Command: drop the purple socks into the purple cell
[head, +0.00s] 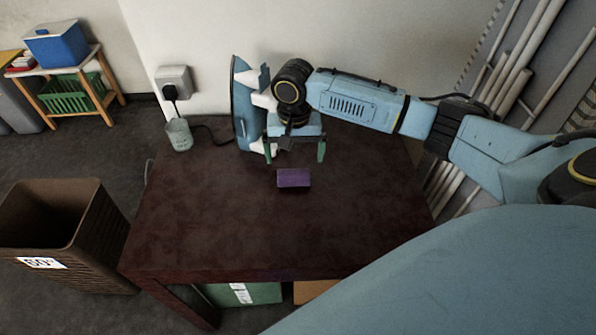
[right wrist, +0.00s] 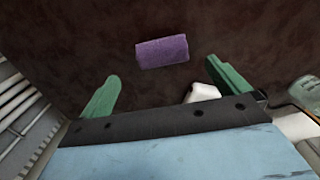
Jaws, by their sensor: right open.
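The purple socks (head: 293,178) lie as a small, flat, folded block on the dark red table (head: 220,225). They also show in the right wrist view (right wrist: 162,51), just beyond the fingertips and between their lines. My right gripper (head: 295,155) has its green fingers spread and empty, above the table and a little behind the socks; in its wrist view, the gap between the fingers (right wrist: 163,72) is clear. No purple cell shows in either view. My left gripper is not in view.
A blue and white iron (head: 242,104) stands upright behind my right gripper, with its cord at the wall socket (head: 174,82). A clear cup (head: 179,134) is at the table's back left. A brown basket (head: 75,245) stands on the floor at left. The table's front is clear.

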